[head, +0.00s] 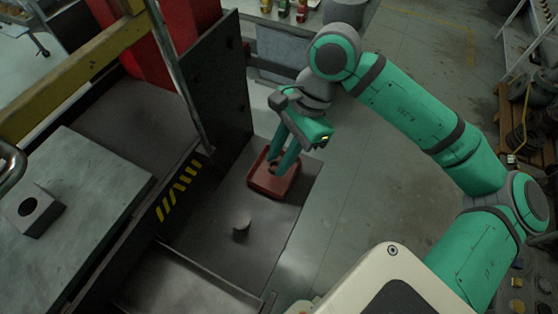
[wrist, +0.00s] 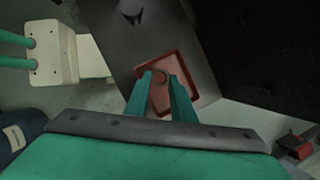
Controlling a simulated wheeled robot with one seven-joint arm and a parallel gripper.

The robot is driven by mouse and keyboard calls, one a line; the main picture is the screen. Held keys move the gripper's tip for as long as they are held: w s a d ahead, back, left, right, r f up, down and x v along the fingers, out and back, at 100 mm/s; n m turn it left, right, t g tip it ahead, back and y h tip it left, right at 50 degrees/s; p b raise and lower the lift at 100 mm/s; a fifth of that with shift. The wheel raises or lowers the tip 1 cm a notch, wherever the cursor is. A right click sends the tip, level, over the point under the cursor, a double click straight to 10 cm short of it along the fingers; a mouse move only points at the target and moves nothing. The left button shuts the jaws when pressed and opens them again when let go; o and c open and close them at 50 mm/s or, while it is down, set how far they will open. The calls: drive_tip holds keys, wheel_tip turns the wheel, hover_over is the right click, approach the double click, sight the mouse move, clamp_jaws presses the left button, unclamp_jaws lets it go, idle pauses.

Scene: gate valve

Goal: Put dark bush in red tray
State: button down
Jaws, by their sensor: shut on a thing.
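The red tray (head: 287,190) lies on a dark metal surface, and it also shows in the wrist view (wrist: 187,68). My gripper (head: 277,165) points down over the tray, with its teal fingers inside the tray's outline. The fingers (wrist: 161,80) are shut on the dark bush (wrist: 161,75), a small round part between the tips. In the head view the bush is mostly hidden by the fingers. I cannot tell whether it touches the tray floor.
A short grey cylindrical piece (head: 241,222) stands on the dark surface in front of the tray. A tall dark plate (head: 222,85) rises left of the tray. A block with a hole (head: 33,212) sits on the metal table at far left.

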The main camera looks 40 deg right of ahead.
drive_tip(key=shift+w+d+f, duration=0.3)
drive_tip(key=shift+w+f, duration=0.1)
drive_tip(key=shift+f, duration=0.2)
drive_tip(key=shift+w+d+f, duration=0.25)
drive_tip(key=shift+w+f, duration=0.1)
drive_tip(key=shift+f, duration=0.2)
drive_tip(key=shift+w+d+f, duration=0.1)
drive_tip(key=shift+f, duration=1.6)
drive_tip(key=shift+f, duration=0.15)
drive_tip(key=c, duration=1.5)
unclamp_jaws()
drive_tip(key=v, duration=1.2)
